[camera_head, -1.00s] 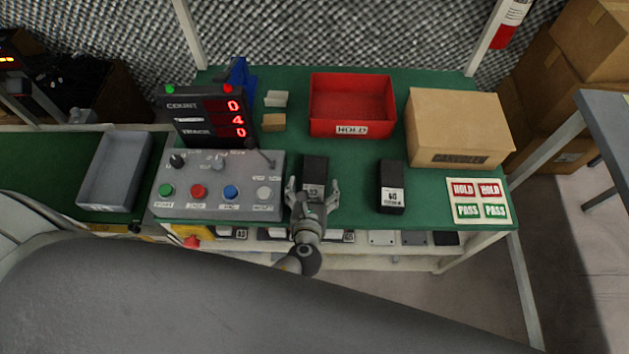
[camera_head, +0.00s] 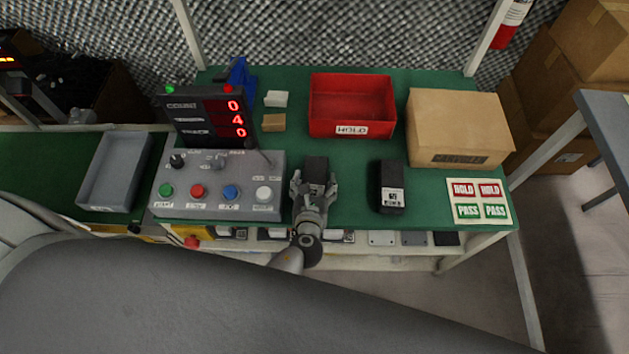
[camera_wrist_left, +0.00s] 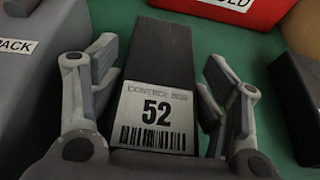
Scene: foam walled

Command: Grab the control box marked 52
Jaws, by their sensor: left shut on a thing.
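The black control box marked 52 (camera_head: 316,168) lies on the green bench top, just right of the grey button panel. Its white label, with 52 and a barcode, shows clearly in the left wrist view (camera_wrist_left: 157,112). My left gripper (camera_head: 315,188) has its fingers on either side of the box and is shut on it. In the left wrist view the gripper (camera_wrist_left: 160,95) has one finger along each side of the box. My right gripper is not in view.
A second black box (camera_head: 391,180) lies to the right. The grey button panel (camera_head: 218,185) is close on the left. A red bin (camera_head: 351,125) and a cardboard box (camera_head: 458,128) stand behind. A HOLD/PASS card (camera_head: 479,201) lies at the front right.

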